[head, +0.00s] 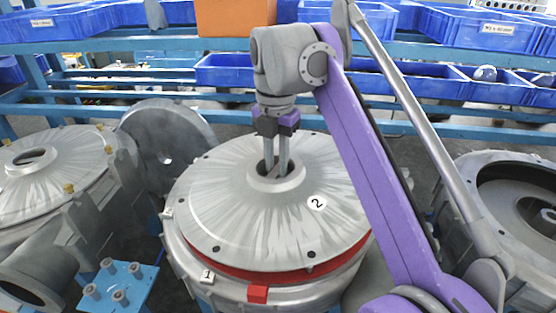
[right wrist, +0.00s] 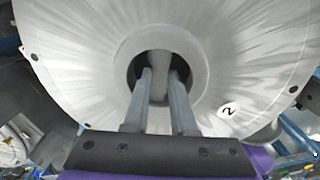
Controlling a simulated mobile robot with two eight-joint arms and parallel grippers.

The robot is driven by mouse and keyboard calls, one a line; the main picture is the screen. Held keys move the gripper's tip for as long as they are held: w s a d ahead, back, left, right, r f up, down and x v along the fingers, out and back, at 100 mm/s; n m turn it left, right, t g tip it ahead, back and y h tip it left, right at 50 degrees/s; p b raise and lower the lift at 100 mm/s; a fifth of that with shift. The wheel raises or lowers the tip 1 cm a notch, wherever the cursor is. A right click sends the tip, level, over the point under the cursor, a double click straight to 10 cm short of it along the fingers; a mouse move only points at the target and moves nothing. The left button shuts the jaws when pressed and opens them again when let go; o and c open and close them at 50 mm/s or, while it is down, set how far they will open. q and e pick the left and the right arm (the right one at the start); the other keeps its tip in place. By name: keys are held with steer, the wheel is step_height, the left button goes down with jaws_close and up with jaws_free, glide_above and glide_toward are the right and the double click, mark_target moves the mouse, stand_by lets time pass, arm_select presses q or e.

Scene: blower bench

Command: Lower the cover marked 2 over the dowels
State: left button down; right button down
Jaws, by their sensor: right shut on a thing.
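The cover marked 2 (head: 240,222) is a pale grey disc with a raised central collar and small dark holes near its rim. It lies over the round housing marked 1 (head: 220,288), with a red band (head: 275,274) showing between them at the front. My right gripper (head: 276,170) reaches down into the collar and is shut on the cover. In the right wrist view, its fingers (right wrist: 160,85) enter the central opening of the cover (right wrist: 225,65). The dowels cannot be made out under the cover. Whether the cover touches the housing is unclear. My left gripper is out of view.
A blue block with several grey pegs (head: 116,272) is at the front left. Another covered housing (head: 50,175) stands left, and an open housing (head: 510,190) stands right. A grey disc (head: 165,130) leans behind. Blue bins (head: 90,22) and an orange box (head: 235,15) fill the back rack.

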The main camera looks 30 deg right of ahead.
stand_by(0.4)
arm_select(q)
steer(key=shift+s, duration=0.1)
arm_select(e)
steer(key=shift+s+d+r+t+y, duration=0.1)
steer(key=shift+s+d+t+y, duration=0.05)
steer(key=shift+t+y, duration=0.2)
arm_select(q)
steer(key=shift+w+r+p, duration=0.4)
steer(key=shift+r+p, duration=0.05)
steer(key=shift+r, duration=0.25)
arm_select(e)
steer(key=shift+t+y, duration=0.25)
steer(key=shift+t, duration=0.1)
stand_by(1.6)
steer(key=shift+f, duration=0.25)
stand_by(0.4)
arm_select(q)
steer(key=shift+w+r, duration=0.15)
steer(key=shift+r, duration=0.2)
arm_select(e)
steer(key=shift+s+d+t+y, duration=0.15)
steer(key=shift+t+y, duration=0.15)
steer(key=shift+t, duration=0.2)
stand_by(0.4)
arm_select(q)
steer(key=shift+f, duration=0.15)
arm_select(e)
steer(key=shift+f, duration=0.4)
stand_by(0.5)
